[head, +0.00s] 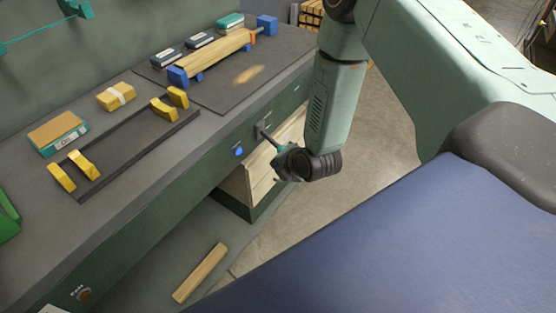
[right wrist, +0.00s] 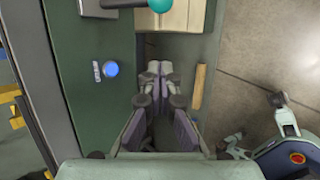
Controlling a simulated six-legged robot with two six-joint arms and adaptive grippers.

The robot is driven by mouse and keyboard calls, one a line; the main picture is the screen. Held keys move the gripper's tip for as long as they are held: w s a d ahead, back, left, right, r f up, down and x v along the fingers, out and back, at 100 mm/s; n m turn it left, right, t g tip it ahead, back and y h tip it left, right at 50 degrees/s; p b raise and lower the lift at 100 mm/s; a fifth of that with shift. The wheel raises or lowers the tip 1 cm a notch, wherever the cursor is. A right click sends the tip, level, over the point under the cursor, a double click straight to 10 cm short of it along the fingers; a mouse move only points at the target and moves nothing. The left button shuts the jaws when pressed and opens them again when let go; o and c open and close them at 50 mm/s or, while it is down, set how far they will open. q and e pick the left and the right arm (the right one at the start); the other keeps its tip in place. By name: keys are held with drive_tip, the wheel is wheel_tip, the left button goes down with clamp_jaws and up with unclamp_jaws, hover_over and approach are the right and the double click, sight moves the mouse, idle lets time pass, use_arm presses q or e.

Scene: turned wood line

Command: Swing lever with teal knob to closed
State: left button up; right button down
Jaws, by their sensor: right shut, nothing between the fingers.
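The lever (head: 265,133) sticks out from the green front of the bench, and its teal knob (head: 281,147) is at the outer end, partly hidden by my right gripper in the head view. In the right wrist view the teal knob (right wrist: 160,5) is at the top edge, cut off, with a grey bit of the lever (right wrist: 122,3) left of it. My right gripper (head: 283,165) is beside the knob. Its fingers (right wrist: 153,72) are together and empty, apart from the knob in the wrist view. My left gripper is not in view.
A blue button (head: 239,151) is on the bench front, left of the lever. Stacked wood (head: 262,170) sits in an opening below. A wooden piece (head: 200,273) lies low down.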

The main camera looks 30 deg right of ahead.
sight(275, 143)
drive_tip(key=b+x, duration=0.2)
drive_tip(key=x, duration=0.7)
drive_tip(key=d, duration=0.1)
drive_tip(key=d+r, duration=0.1)
drive_tip(key=d, duration=0.1)
drive_tip(key=shift+s+d+r, duration=0.15)
drive_tip(key=shift+d+r, duration=0.1)
drive_tip(key=shift+r, duration=0.15)
